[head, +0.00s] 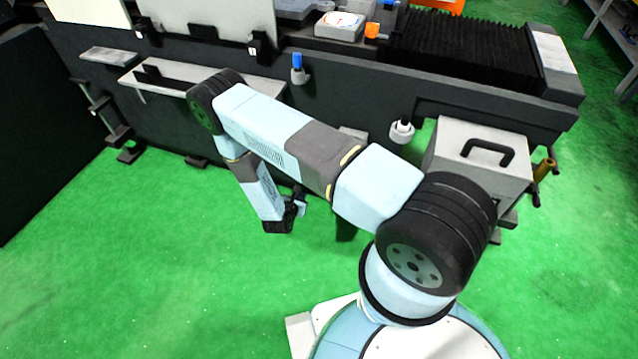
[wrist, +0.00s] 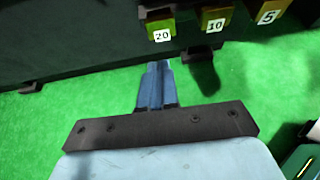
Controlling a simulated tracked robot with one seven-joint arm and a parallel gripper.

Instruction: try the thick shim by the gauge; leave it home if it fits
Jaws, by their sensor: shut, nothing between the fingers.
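My gripper (wrist: 160,68) is shut and empty, its two blue fingers together over the green floor in the wrist view. In the head view my gripper (head: 300,199) hangs low in front of the machine, small and partly hidden by my wrist. Blocks or plates marked 20 (wrist: 161,31), 10 (wrist: 215,22) and 5 (wrist: 268,14) sit in a row on the machine's dark front, beyond the fingertips and apart from them. I cannot tell which is the thick shim. A white box with a round dial (head: 341,22), perhaps the gauge, stands on top of the machine.
The dark machine (head: 340,85) spans the back. A pale shelf (head: 255,87) juts from its front, partly behind my arm. A grey box with a black handle (head: 480,165) stands at right. A dark panel (head: 50,130) stands at left. The green floor in front is clear.

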